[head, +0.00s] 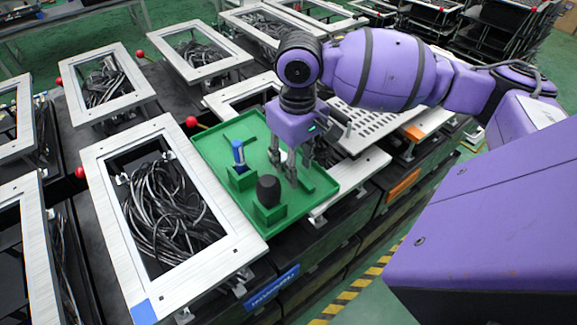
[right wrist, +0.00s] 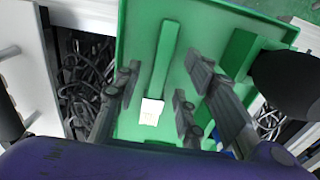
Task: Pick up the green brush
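The green brush (right wrist: 162,62) lies in the green tray, a thin green bar with a white end (right wrist: 151,110) in the right wrist view. In the head view, what seems to be its green handle (head: 309,180) shows beside my fingers; its white end is hidden there. My right gripper (head: 291,165) points down over the tray. In the right wrist view its fingers (right wrist: 158,98) are spread apart on either side of the brush, with nothing held between them. I cannot tell how far the fingertips are above the tray floor. My left gripper is not in view.
The green tray (head: 225,203) has raised walls. A black rounded object (head: 268,191) stands in a green holder near my gripper. A blue cylinder (head: 238,152) stands in another holder. Silver frames (head: 105,215) with black cables and red-knobbed levers (head: 191,122) surround the tray.

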